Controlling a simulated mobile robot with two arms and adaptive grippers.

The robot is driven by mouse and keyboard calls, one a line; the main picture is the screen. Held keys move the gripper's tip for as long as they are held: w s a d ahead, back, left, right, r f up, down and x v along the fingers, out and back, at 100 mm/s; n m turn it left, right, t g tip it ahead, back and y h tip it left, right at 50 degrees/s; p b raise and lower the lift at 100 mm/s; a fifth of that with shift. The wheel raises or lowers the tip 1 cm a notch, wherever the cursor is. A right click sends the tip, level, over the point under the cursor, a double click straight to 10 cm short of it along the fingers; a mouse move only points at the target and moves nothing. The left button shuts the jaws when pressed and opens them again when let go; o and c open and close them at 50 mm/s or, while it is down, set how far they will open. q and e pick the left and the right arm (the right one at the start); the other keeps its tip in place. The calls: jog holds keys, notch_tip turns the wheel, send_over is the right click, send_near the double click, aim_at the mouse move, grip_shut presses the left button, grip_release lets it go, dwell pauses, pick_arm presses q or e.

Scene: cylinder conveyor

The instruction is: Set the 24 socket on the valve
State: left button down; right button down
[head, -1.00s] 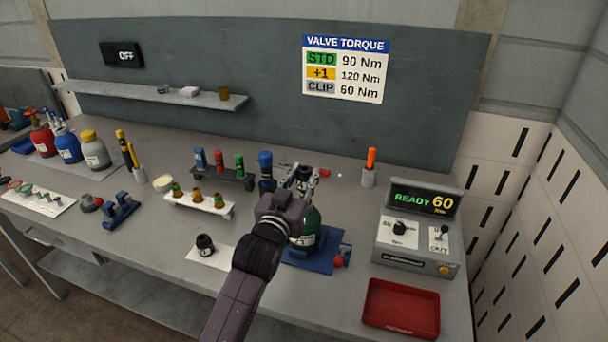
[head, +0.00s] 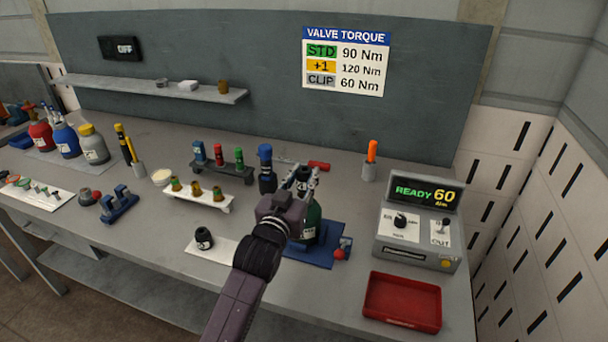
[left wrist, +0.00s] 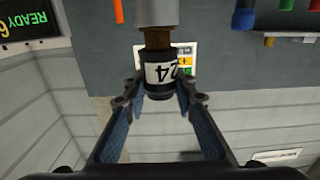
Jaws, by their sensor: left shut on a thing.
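My left gripper (head: 303,180) is shut on a dark socket with a white band reading 24 (left wrist: 162,76). The left wrist view is upside down, and there the two fingertips (left wrist: 155,92) grip the socket's sides. The brass valve (left wrist: 158,39) lies in line with the socket, directly under it in the room. Part of the brass shows between the socket and the grey collar (left wrist: 156,12). I cannot tell how far the socket is seated. In the head view the green gas cylinder (head: 313,217) stands under the gripper, partly hidden by my arm. My right gripper is not in view.
The cylinder stands on a blue base (head: 322,257). A dark socket (head: 204,238) sits on a white card at left. The torque controller (head: 418,235), reading READY 60, and a red tray (head: 402,302) are at right.

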pick_arm(q)
jog(key=shift+f+b, duration=0.5)
jog(key=shift+f, duration=0.35)
jog(key=c, duration=1.5)
grip_release()
notch_tip(320, 180, up, 6)
jog(key=p, duration=0.6)
